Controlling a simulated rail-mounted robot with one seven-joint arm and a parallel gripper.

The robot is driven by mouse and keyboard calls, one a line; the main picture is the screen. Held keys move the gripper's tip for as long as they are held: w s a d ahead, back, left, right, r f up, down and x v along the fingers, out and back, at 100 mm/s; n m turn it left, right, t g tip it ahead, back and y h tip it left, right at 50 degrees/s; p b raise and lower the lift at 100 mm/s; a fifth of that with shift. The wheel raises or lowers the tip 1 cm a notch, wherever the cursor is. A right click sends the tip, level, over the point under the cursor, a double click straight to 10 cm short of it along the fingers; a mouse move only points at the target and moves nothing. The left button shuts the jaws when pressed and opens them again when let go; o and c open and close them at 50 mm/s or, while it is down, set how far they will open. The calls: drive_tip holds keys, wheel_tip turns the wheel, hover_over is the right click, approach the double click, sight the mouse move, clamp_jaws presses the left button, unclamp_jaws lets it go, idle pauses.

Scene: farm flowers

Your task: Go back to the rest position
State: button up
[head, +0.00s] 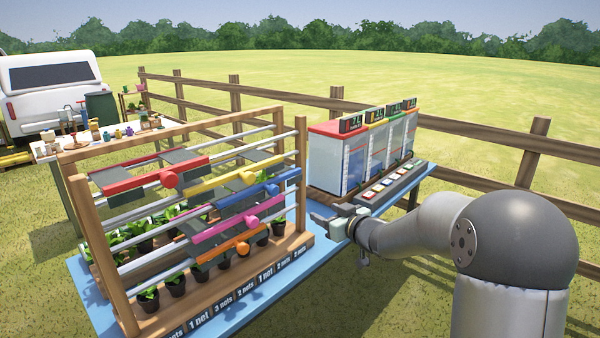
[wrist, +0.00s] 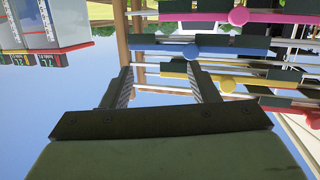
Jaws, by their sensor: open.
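My gripper (head: 322,220) is at the right end of the wooden rack (head: 304,180), between the rack and the row of white cabinets. In the wrist view my gripper (wrist: 162,78) has its two fingers spread apart, with nothing between them. That view is upside down, with the rack's coloured bars beyond the right finger. My arm (head: 420,230) reaches in from the right in the head view.
The rack holds coloured sliding panels with knobs, such as the red one (head: 168,180), above potted plants (head: 177,285). White cabinets (head: 358,168) with displays and a button panel (head: 385,190) stand behind. A wooden fence (head: 480,130) runs beyond. A table (head: 48,148) and white vehicle (head: 60,85) are at left.

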drive_tip(key=s+d+f+m+g+h, duration=0.25)
drive_tip(key=s+d+h, duration=0.2)
drive_tip(key=s, duration=0.55)
drive_tip(key=s+d+f+m+g+h, duration=0.25)
drive_tip(key=s+h, duration=0.25)
drive_tip(key=s, duration=0.4)
drive_tip(key=s+a+f+g, duration=0.1)
drive_tip(key=s+g, duration=0.1)
drive_tip(key=s, duration=0.5)
drive_tip(key=s+a+f+m+g+y, duration=0.1)
drive_tip(key=s+f+g, duration=0.1)
drive_tip(key=s, duration=0.6)
drive_tip(key=s+a+f+g+y, duration=0.1)
drive_tip(key=s+g, duration=0.3)
drive_tip(key=s, duration=0.4)
drive_tip(key=shift+f, duration=0.2)
